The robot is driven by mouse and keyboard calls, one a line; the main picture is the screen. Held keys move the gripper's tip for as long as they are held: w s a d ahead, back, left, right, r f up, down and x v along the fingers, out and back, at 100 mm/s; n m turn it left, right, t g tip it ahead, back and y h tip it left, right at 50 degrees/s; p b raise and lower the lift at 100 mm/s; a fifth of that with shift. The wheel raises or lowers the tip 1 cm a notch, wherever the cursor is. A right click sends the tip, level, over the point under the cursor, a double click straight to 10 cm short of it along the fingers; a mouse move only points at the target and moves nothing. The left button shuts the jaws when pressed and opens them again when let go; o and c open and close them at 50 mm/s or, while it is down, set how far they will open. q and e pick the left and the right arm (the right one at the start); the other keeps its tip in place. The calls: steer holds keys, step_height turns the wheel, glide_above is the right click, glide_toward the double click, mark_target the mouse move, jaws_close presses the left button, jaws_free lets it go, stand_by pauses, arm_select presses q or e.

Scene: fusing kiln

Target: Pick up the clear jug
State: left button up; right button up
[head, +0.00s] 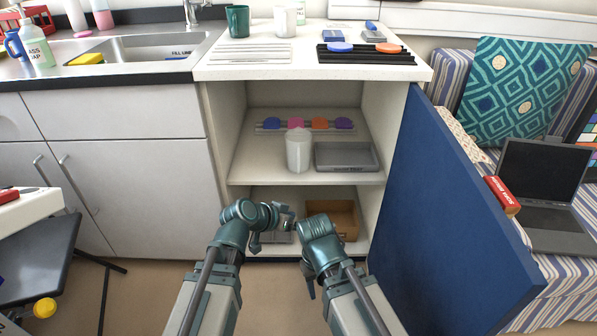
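A pale, translucent jug (298,152), which looks like the clear jug, stands upright on the middle shelf of the open cabinet, near the shelf's front edge. My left gripper (287,216) is in front of the cabinet, below that shelf and apart from the jug. My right gripper (308,284) hangs low, in front of the cabinet's bottom. The fingers of both are too small and too overlapped by my arm links to tell open from shut. Neither touches the jug.
A grey tray (346,168) sits close to the jug's right. Several coloured pucks on a rack (275,125) lie behind it. The open blue door (440,200) bounds the right side. A brown box (341,214) is on the lower shelf. A green cup (238,21) stands on the counter.

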arm_select(q)
steer(key=w+a+r+t+h+b, duration=0.1)
steer(key=w+r+t+h+b, duration=0.2)
steer(key=w+t, duration=0.35)
steer(key=n+t+y+b, duration=0.3)
steer(key=t+y+b, duration=0.1)
glide_toward(293, 154)
steer(key=shift+g, duration=0.25)
steer(key=x, duration=0.5)
steer(key=shift+s+d+r, duration=0.1)
arm_select(e)
step_height(293, 154, down, 9)
arm_select(q)
steer(key=x, duration=0.5)
steer(key=shift+b, duration=0.3)
steer(key=c, duration=1.1)
steer(key=shift+r, duration=0.1)
arm_select(e)
steer(key=shift+r, duration=0.15)
arm_select(q)
step_height(293, 154, up, 10)
steer(key=p, duration=1)
arm_select(e)
step_height(293, 154, up, 10)
